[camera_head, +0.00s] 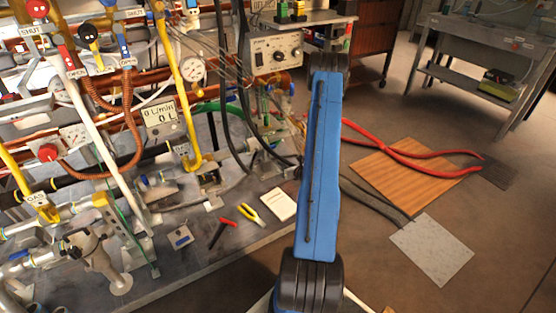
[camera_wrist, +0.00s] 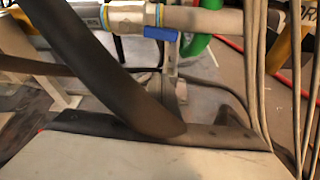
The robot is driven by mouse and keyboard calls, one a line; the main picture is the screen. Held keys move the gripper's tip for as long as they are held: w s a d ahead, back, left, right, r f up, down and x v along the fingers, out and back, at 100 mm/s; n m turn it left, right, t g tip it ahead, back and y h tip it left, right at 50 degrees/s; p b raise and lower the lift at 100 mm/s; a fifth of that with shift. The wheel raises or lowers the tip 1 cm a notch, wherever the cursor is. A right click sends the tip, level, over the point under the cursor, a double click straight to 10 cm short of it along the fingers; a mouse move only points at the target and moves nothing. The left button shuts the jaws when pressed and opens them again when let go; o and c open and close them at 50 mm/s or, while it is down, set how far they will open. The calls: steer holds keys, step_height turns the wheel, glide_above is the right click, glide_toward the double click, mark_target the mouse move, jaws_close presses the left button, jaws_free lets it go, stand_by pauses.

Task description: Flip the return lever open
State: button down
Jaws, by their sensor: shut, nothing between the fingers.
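A small blue valve lever (camera_wrist: 160,33) shows in the wrist view, lying along a metal valve body (camera_wrist: 125,18) on a horizontal pipe.
A thick dark hose (camera_wrist: 110,75) crosses the wrist view above a pale flat surface (camera_wrist: 150,158). Thin cables (camera_wrist: 257,70) hang at its right. In the head view, a control box (camera_head: 276,52) stands left of my arm, and red-handled (camera_head: 222,233) and yellow-handled tools (camera_head: 249,213) lie below the pipes.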

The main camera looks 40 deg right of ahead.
mark_target(271, 147)
steer(key=w+d+r, duration=0.1)
steer(key=w+d, duration=0.1)
steer(key=w, duration=0.6)
stand_by(0.4)
steer(key=shift+w+r, duration=0.1)
